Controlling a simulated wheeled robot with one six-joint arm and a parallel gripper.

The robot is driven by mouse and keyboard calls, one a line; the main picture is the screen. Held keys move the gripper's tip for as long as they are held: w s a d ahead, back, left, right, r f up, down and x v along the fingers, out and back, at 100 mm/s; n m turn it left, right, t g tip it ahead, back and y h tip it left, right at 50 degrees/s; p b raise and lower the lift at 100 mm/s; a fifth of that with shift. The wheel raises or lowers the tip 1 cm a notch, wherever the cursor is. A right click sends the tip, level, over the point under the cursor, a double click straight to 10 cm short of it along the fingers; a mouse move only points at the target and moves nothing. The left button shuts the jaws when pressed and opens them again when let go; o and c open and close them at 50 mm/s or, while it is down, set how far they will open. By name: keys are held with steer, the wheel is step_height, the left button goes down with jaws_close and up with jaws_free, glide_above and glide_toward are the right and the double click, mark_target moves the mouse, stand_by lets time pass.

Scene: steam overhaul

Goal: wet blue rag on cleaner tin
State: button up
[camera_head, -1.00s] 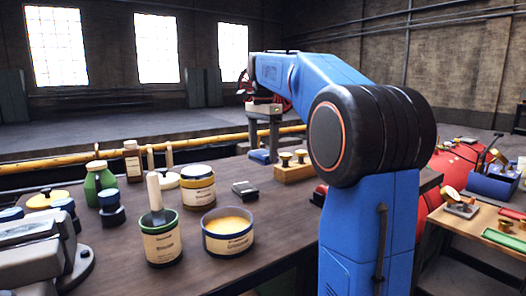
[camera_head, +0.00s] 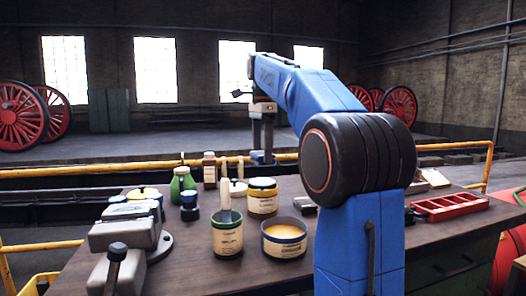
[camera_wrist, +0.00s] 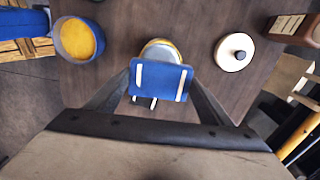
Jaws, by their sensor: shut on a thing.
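My gripper (camera_head: 263,140) is shut on a folded blue rag (camera_head: 258,157), held behind the tins in the head view. In the wrist view the rag (camera_wrist: 160,72) lies between the fingertips (camera_wrist: 160,84). It partly covers a round container with a yellowish edge (camera_wrist: 161,47) lower down. I cannot read which is the cleaner tin. Wetness cannot be judged.
A vise (camera_head: 125,235), green bottle (camera_head: 182,185) and brown bottle (camera_head: 210,170) stand on the left. A red tray (camera_head: 450,206) is on the right. A pale disc with a dark knob (camera_wrist: 234,52) lies right of the rag. A yellow rail (camera_head: 100,170) runs behind the bench.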

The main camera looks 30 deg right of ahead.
glide_above(262, 181)
steer(key=shift+f, duration=2.65)
steer(key=shift+f, duration=1)
stand_by(0.3)
steer(key=shift+r, duration=3.5)
